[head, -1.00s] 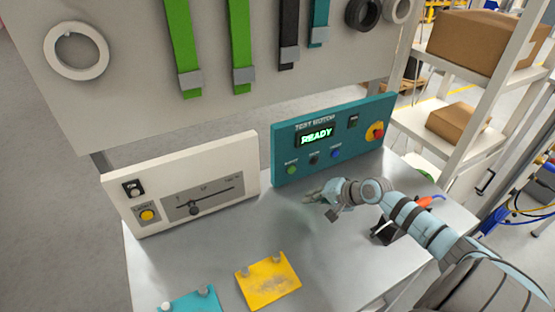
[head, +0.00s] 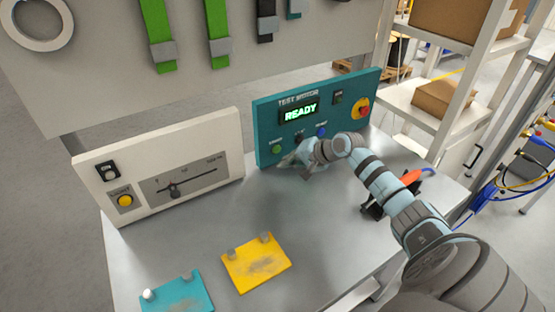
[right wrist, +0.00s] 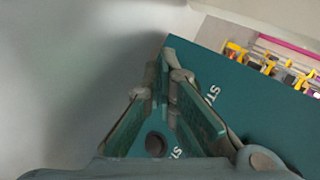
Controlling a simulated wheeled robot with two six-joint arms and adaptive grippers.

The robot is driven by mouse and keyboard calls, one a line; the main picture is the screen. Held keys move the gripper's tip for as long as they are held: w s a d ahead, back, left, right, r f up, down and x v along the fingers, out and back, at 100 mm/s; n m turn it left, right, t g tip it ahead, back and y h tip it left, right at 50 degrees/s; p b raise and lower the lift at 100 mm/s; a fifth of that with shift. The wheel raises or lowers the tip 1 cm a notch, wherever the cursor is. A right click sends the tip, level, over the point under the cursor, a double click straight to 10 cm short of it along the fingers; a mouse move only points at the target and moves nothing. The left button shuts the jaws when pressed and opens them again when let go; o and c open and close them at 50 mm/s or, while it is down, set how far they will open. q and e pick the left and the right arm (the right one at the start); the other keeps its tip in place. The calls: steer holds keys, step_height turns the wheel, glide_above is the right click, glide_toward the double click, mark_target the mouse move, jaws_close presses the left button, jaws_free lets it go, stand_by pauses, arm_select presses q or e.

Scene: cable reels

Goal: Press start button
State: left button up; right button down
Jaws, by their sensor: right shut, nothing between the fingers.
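The teal test panel (head: 330,92) stands upright at the back of the bench, its display (head: 300,112) reading READY. The green button (head: 277,149), at the lower left of the panel, looks like the start button; its label is too small to read. A black button (head: 299,138) and a blue button (head: 322,131) sit to its right. My right gripper (head: 287,162) is shut and empty, its tips just below the green button; I cannot tell whether they touch the panel. In the right wrist view the gripper (right wrist: 170,62) covers part of the panel, and a dark button (right wrist: 155,144) shows beside a finger.
A red and yellow emergency stop (head: 361,109) is at the panel's right. A white panel (head: 205,143) with a slider and yellow button stands to the left. Yellow (head: 257,268) and teal (head: 177,298) plates lie in front. A tool in a black holder (head: 374,208) stands right.

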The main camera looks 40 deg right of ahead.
mark_target(277, 150)
steer(key=shift+w+b, duration=0.4)
steer(key=shift+w, duration=0.3)
arm_select(q)
steer(key=shift+s+f, duration=0.4)
steer(key=shift+f, duration=0.35)
arm_select(e)
steer(key=shift+w, duration=0.4)
steer(key=shift+d+r, duration=0.1)
steer(key=shift+w, duration=0.35)
